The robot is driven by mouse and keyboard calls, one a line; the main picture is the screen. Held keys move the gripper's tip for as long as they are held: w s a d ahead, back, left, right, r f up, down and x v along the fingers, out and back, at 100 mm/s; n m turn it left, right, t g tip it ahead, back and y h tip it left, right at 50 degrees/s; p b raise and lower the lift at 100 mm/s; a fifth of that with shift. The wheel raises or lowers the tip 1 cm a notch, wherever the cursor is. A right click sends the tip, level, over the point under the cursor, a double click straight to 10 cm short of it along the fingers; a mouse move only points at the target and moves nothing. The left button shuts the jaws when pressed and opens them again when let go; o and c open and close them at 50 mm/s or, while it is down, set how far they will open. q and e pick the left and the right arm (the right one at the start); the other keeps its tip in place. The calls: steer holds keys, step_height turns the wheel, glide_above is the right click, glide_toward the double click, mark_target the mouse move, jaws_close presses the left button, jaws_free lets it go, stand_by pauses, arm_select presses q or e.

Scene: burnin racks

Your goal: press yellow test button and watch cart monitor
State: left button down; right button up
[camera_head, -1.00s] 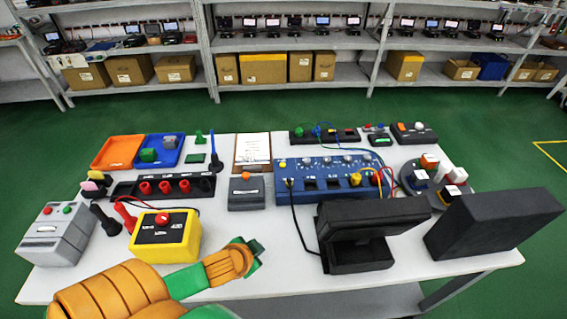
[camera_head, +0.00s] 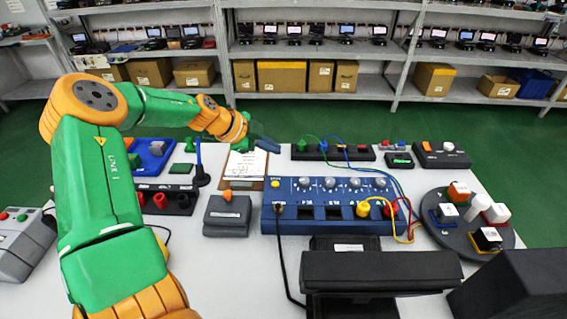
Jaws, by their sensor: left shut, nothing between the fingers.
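The blue test panel (camera_head: 325,222) stands in the middle of the table, with a row of grey knobs and yellow and red plugs. A small round yellow button (camera_head: 276,184) is at its upper left corner. My left gripper (camera_head: 266,144) is shut and empty. It is in the air over the clipboard, beyond the button in the picture and apart from it. A black monitor (camera_head: 380,272) stands at the front of the table. I see its top and back, and its screen face is hidden. My right gripper is not in view.
A clipboard (camera_head: 246,165) lies left of the panel. A grey box with an orange knob (camera_head: 228,212) sits beside it. A round grey plate (camera_head: 452,232) with cubes is at right. A black block (camera_head: 515,290) is at front right. My left arm covers the table's left side.

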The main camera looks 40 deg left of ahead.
mark_target(275, 184)
arm_select(q)
steer(key=f+b, duration=0.2)
steer(key=s+f+b, duration=0.1)
steer(key=f+b, duration=0.4)
steer(key=b, duration=0.1)
steer(key=shift+s+d+f, duration=0.1)
steer(key=shift+s+f, duration=0.1)
steer(key=shift+f, duration=0.45)
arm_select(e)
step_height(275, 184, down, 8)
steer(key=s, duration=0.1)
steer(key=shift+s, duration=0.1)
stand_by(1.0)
arm_select(q)
steer(key=shift+f+b, duration=0.35)
steer(key=shift+b, duration=0.05)
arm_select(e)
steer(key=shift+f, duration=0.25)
